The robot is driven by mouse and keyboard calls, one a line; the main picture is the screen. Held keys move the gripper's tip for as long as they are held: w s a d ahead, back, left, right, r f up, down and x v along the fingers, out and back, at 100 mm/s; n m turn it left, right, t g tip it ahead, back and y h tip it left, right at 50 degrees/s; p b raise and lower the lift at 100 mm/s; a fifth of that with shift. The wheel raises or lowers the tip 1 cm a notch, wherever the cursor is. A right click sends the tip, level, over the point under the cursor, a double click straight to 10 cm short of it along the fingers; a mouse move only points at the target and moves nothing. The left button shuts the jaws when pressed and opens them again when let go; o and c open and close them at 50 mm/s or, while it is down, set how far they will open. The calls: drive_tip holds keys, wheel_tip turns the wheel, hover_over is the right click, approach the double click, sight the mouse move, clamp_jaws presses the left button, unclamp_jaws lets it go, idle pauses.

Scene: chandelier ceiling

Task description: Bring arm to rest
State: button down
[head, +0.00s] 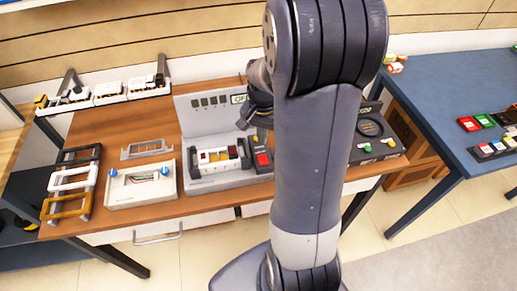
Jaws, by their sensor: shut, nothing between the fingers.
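My arm stands upright in the middle of the head view, bent at the top, and hides part of the table behind it. My gripper (246,118) shows only in part, as a dark shape left of the arm, over the grey panel unit (209,118). It is shut and empty. A small dark box with a red button (263,160) lies just below it in the picture. Whether the gripper touches anything cannot be told.
The brown table (120,128) holds a white tray with blue knobs (141,186), several handle frames (70,180), white racks (109,93) at the back and a black unit (372,140) on the right. A blue table (445,95) stands right; floor shows between them.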

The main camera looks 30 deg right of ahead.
sight(262, 156)
drive_tip(key=shift+f, duration=0.1)
wheel_tip(262, 156, down, 7)
drive_tip(key=b, duration=0.6)
drive_tip(key=shift+r, duration=0.2)
drive_tip(key=shift+p, duration=0.3)
